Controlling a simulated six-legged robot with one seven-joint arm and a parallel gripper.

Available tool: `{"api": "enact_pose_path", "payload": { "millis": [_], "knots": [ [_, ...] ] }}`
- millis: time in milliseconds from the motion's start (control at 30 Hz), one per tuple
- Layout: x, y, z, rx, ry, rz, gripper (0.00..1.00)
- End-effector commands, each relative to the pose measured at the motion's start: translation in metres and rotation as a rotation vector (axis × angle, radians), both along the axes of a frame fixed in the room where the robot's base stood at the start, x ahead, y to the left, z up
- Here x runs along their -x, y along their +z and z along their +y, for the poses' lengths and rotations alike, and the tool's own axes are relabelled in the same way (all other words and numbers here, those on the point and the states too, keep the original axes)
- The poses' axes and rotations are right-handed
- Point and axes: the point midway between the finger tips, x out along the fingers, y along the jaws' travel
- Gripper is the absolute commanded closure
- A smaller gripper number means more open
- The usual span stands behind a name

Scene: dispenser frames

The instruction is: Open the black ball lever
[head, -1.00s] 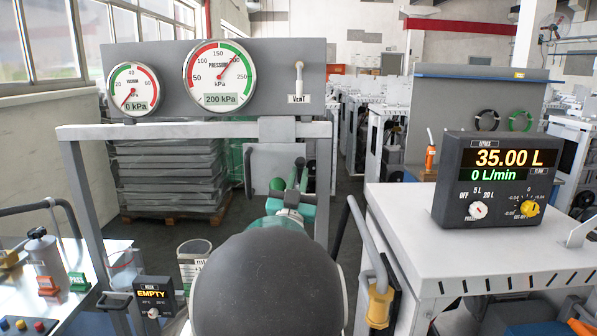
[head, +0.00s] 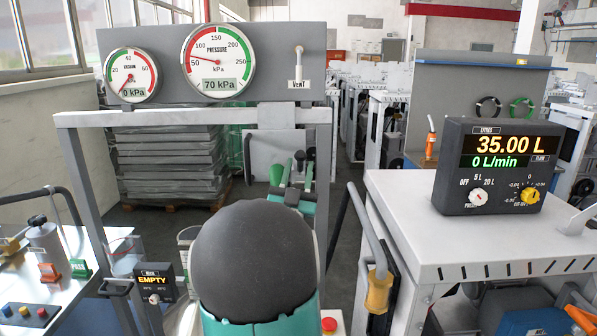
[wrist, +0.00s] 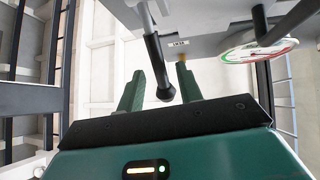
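In the wrist view, my gripper (wrist: 161,74) is open, with its two green fingers apart. The black ball lever (wrist: 166,93) hangs on its dark stem between the fingers, with a gap seen on both sides. I cannot tell from this view how deep it sits between them. In the head view, my gripper (head: 291,174) is below the grey gauge panel, partly hidden behind my own arm. A small dark shape at its fingers looks like the lever's ball, but it is too small to be sure.
The panel (head: 150,62) carries a vacuum gauge (head: 131,75) at 0 kPa, a pressure gauge (head: 218,61) at 70 kPa and a pale vent lever (head: 299,65). A grey frame (head: 195,116) stands below. A white cart (head: 480,235) with a black display box (head: 497,165) is at right.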

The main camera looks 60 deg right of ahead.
Motion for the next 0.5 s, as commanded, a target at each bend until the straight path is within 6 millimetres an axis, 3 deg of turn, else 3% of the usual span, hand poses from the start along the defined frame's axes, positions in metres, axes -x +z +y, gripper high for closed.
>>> {"api": "enact_pose_path", "payload": {
  "millis": [333,500],
  "knots": [
    [0.000,-0.002,0.003,0.002,0.001,-0.001,0.64],
    [0.003,-0.017,0.018,0.000,0.001,0.000,0.64]
  ]
}}
